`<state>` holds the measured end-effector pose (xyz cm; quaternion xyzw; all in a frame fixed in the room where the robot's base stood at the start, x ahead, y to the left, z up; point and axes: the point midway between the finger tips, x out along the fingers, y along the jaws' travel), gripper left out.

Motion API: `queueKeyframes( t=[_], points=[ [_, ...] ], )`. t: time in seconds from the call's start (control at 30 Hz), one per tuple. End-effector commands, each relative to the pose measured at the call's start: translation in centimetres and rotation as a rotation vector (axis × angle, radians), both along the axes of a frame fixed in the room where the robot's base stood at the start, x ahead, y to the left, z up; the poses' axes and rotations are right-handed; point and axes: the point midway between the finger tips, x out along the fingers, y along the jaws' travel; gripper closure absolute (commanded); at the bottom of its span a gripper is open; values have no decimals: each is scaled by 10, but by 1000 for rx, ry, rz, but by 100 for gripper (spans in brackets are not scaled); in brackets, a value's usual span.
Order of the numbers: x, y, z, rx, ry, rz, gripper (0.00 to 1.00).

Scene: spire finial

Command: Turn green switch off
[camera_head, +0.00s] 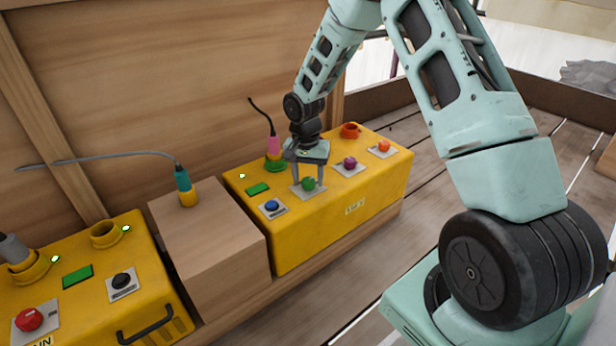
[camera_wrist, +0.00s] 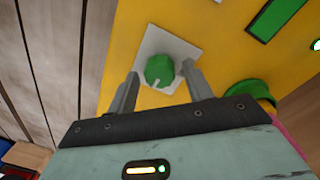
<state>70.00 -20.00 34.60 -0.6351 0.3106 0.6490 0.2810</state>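The green switch (camera_head: 309,184) is a round knob on a pale square plate on top of the right yellow box (camera_head: 330,214). In the wrist view the green switch (camera_wrist: 160,70) shows a light pointer mark near its lower edge. My gripper (camera_head: 308,183) is over the switch, pointing down, with its fingers spread on either side of the knob. In the wrist view my gripper (camera_wrist: 160,83) is open, and the knob lies between and just beyond the fingertips. I cannot tell whether the fingers touch it.
On the same box are a blue button (camera_head: 272,206), a purple knob (camera_head: 349,162), an orange knob (camera_head: 384,146) and a green display (camera_head: 258,189). A pink plug (camera_head: 274,146) with a cable stands behind. A wooden block (camera_head: 208,232) and another yellow box (camera_head: 150,262) are left.

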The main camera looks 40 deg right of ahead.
Motion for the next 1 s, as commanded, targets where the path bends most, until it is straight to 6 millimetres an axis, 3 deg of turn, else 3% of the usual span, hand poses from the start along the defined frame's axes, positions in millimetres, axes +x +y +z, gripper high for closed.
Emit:
queueKeyframes(
  t=[0.03,0.13,0.57,1.0],
  points=[
    [0,0,0,0,0,0,65],
    [0,0,0,0,0,0,90],
    [0,0,4,-1,0,69,90],
    [-1,0,8,-1,3,422,90]
  ],
)
